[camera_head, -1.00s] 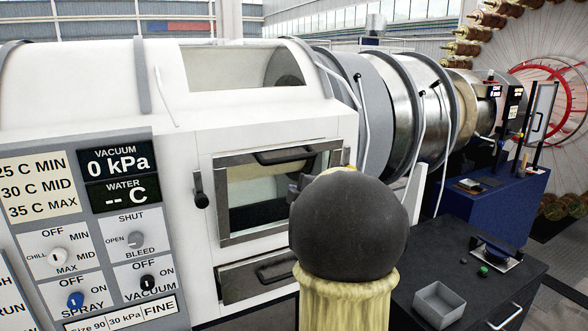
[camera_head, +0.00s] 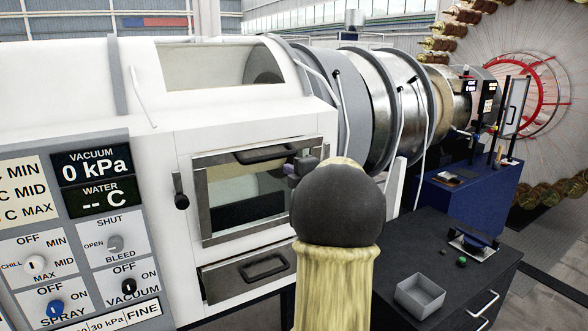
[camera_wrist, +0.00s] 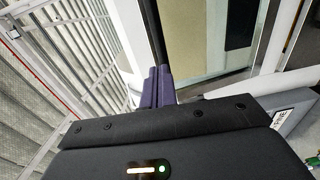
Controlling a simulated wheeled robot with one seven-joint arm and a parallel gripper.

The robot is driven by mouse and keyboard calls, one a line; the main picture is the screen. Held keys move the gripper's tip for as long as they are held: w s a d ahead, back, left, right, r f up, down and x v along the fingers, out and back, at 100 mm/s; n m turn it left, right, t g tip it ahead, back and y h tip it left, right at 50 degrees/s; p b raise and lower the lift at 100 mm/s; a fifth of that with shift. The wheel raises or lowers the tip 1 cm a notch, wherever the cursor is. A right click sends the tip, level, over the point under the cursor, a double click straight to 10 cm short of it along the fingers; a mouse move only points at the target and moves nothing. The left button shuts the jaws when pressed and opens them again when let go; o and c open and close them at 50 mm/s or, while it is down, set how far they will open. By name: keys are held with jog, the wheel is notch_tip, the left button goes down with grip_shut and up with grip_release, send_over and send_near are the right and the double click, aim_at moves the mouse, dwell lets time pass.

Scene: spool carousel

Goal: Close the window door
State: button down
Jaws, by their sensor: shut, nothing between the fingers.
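The window door (camera_head: 200,205) is a metal-framed glass panel on the front of the white machine, with a dark bar handle (camera_head: 265,153) along its top. It lies close to the machine's face; I cannot tell whether it is fully flush. My gripper (camera_head: 300,166) is at the door's upper right corner, partly hidden by my dark round arm joint. In the wrist view its two purple-grey fingers (camera_wrist: 158,86) are together and empty, beside a dark frame edge and pane. Contact with the door is unclear. The door's lower right part is hidden behind my arm.
A black side lever (camera_head: 180,190) is left of the door, and a drawer (camera_head: 225,280) is below it. The control panel (camera_head: 80,235) is at left. A dark bench (camera_head: 400,255) with a grey tray (camera_head: 420,296) stands at right.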

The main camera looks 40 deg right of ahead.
aim_at(269, 158)
jog(key=p+x, duration=0.4)
jog(key=x, duration=0.4)
jog(key=shift+w+r, duration=0.15)
jog(key=shift+w, duration=0.1)
jog(key=shift+w+d+f+p, duration=0.1)
jog(key=shift+w+f+p, duration=0.1)
jog(key=shift+w, duration=0.15)
jog(key=shift+w+d+f+p, duration=0.1)
jog(key=shift+w+p, duration=0.05)
jog(key=shift+w, duration=0.15)
jog(key=shift+r, duration=0.1)
